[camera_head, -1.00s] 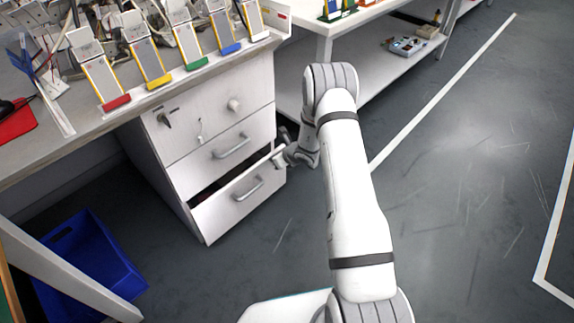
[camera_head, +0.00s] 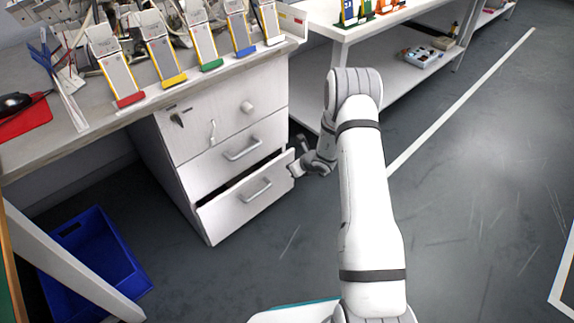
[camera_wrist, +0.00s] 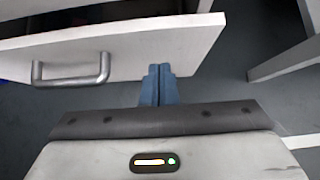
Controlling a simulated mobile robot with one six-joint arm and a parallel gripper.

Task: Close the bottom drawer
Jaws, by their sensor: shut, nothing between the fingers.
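The bottom drawer (camera_head: 240,212) of the white cabinet stands partly open, with a dark gap above its front. Its grey bar handle (camera_head: 256,190) is at the middle of the front. In the wrist view the drawer front (camera_wrist: 150,52) crosses the top, with its handle (camera_wrist: 72,72) at left. My gripper (camera_head: 294,170) is at the right end of the drawer front. In the wrist view its blue fingers (camera_wrist: 159,72) are together and empty, right of the handle and close to the front's lower edge. I cannot tell whether they touch it.
The upper drawers (camera_head: 238,148) look shut. A blue bin (camera_head: 95,255) stands on the floor at left. A white shelf table (camera_head: 390,75) stands behind my arm. The floor at right is clear.

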